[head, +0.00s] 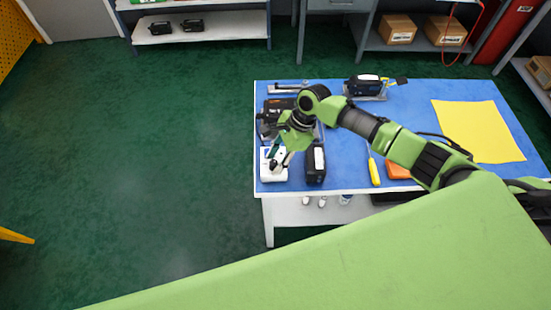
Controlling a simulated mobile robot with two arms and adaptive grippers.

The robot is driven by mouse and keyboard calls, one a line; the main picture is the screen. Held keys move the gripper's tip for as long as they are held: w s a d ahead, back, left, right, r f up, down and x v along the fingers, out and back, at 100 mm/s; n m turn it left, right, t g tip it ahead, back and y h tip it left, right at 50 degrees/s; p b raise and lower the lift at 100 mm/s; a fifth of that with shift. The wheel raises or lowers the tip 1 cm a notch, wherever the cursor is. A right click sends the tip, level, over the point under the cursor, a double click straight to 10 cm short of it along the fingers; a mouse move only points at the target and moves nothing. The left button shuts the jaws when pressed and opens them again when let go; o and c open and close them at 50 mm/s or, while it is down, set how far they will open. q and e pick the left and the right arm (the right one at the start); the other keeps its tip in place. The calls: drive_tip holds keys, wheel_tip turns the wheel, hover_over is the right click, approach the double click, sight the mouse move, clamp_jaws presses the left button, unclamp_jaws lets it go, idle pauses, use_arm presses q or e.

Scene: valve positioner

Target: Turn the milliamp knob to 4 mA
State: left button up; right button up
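A white box-shaped device (267,176) sits at the near left corner of the blue-topped table (345,130). My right gripper (279,162) points down at this device, at or just above its top face. The gripper covers part of the device. I cannot make out the milliamp knob or any reading on it. The fingers are too small to tell whether they are open, shut or touching the device. My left gripper is not in view.
A black device (315,164) stands just right of the white one. Dark equipment (276,107) lies behind it, and another black device (364,86) is at the back. A yellow-handled screwdriver (374,172) and a yellow sheet (478,130) lie farther right. Green floor is clear at left.

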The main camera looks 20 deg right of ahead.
drive_tip(key=shift+f, duration=0.15)
clamp_jaws()
